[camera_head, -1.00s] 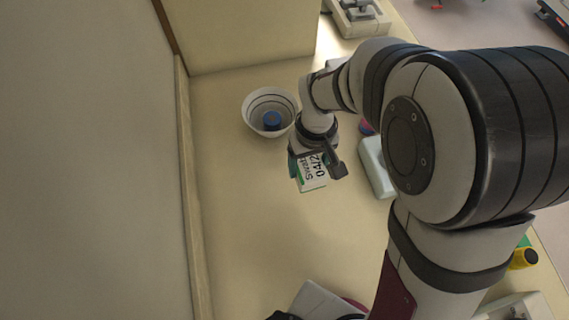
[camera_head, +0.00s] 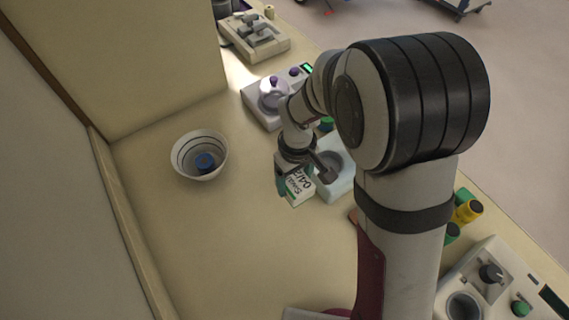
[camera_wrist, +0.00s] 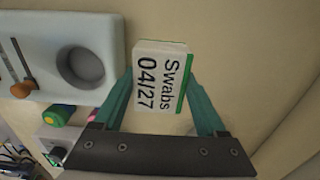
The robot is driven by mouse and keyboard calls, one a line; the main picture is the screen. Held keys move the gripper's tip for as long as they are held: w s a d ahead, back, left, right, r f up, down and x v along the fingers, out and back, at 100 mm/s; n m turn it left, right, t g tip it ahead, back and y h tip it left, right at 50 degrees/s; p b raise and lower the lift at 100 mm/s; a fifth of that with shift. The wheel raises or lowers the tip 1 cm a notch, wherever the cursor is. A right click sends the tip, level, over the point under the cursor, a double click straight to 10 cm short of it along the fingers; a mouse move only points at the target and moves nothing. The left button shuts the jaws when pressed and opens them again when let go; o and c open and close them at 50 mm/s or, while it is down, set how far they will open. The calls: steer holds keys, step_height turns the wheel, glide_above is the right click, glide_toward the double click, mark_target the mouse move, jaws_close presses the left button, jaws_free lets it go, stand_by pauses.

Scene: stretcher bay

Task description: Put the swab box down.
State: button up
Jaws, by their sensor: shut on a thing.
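The swab box (camera_head: 298,188) is white with a green edge and dark lettering. My gripper (camera_head: 301,178) is shut on it, over the bench to the right of the bowl. In the wrist view the box (camera_wrist: 162,80) sits between the two teal fingers of my gripper (camera_wrist: 161,90), its face reading "Swabs 04/27". The frames do not clearly show whether its underside touches the bench (camera_head: 230,250) or hangs just above it. In the head view the gripper and wrist hide part of the box.
A pale device with a round recess (camera_wrist: 85,66) is close beside the box. A white device (camera_head: 262,112) is behind, and a control unit (camera_head: 510,290) front right. Bench left of the box is clear.

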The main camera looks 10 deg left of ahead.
steer(key=a+f, duration=0.1)
steer(key=a, duration=0.1)
steer(key=shift+a+f, duration=0.4)
step_height(320, 180, down, 3)
steer(key=shift+a+f, duration=0.15)
steer(key=shift+w+f, duration=0.1)
steer(key=shift+f, duration=0.3)
